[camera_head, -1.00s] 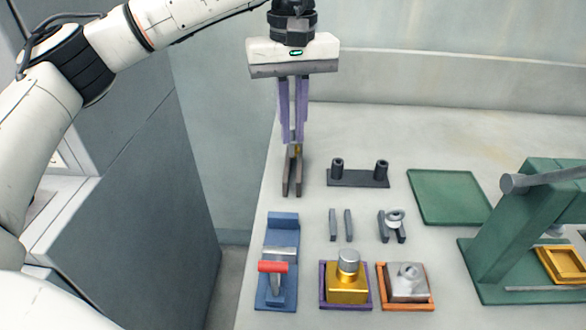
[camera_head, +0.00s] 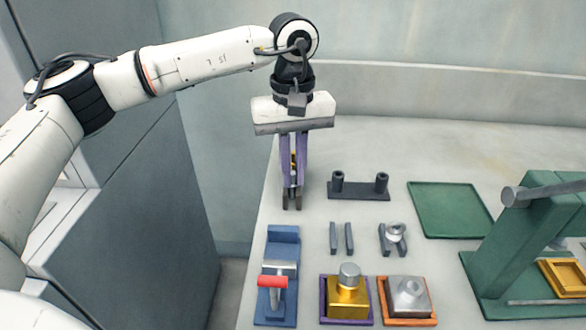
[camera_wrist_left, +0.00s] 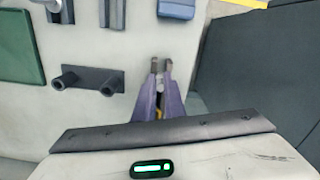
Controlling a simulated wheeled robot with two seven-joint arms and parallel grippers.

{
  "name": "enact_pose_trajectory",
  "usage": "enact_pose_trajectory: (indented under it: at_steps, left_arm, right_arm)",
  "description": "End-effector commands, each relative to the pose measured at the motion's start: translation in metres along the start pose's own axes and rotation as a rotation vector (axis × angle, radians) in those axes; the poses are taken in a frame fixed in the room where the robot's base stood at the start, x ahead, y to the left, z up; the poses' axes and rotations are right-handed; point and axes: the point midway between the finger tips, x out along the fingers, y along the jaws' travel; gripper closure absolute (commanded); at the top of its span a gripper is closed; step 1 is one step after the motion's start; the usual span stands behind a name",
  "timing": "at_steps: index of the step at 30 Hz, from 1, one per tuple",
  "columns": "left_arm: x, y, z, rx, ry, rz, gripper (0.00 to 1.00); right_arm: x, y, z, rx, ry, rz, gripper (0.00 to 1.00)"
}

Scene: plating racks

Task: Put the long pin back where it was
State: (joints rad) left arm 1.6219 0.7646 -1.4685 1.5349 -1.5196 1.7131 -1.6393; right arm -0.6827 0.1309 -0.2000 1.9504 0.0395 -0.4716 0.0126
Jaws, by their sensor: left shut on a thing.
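My left gripper (camera_head: 291,202) is shut on the long pin (camera_head: 293,160), left of the dark two-post rack and apart from it. Only a gold part and a greyish part of the pin show between the purple fingers. In the left wrist view the pin (camera_wrist_left: 159,86) also shows between the dark fingertips (camera_wrist_left: 160,66), its ends mostly hidden. A pair of grey rails (camera_head: 348,238) stands empty on the table. A second pair of rails (camera_head: 384,243) bears a pale ring (camera_head: 395,231). My right gripper is not in view.
A dark rack with two posts (camera_head: 358,191) stands behind the rails. In front are a blue stand (camera_head: 284,236) with a red-handled tool, a purple tray (camera_head: 323,312) with a gold block, and an orange tray (camera_head: 432,316) with a grey block. A green mat (camera_head: 449,210) and green press (camera_head: 520,220) are right.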

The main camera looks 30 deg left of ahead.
Motion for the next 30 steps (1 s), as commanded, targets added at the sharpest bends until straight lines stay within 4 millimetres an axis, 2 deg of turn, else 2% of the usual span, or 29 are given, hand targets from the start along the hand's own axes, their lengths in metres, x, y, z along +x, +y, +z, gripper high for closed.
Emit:
enact_pose_trajectory:
  at_steps: [1, 3, 4, 12, 17, 30]
  left_arm:
    - [0.0, 0.0, 0.0, 0.0, 0.0, 0.001, 0.85]
    - [0.0, 0.0, 0.0, 0.0, 0.0, 0.0, 0.73]
    - [0.0, 0.0, 0.0, 0.0, 0.0, 0.0, 0.71]
    - [-0.001, 0.0, 0.0, 0.0, 0.001, 0.001, 0.71]
    - [-0.014, 0.001, -0.001, 0.0, 0.003, 0.004, 0.71]
    - [-0.103, 0.001, 0.0, 0.001, 0.001, 0.003, 0.71]
  right_arm:
    - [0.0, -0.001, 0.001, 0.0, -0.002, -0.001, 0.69]
    - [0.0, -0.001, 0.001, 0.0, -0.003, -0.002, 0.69]
    - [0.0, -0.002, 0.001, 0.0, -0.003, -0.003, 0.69]
    - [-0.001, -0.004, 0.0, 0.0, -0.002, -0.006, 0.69]
    - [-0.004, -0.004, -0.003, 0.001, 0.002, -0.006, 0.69]
    - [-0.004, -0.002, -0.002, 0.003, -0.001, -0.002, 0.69]
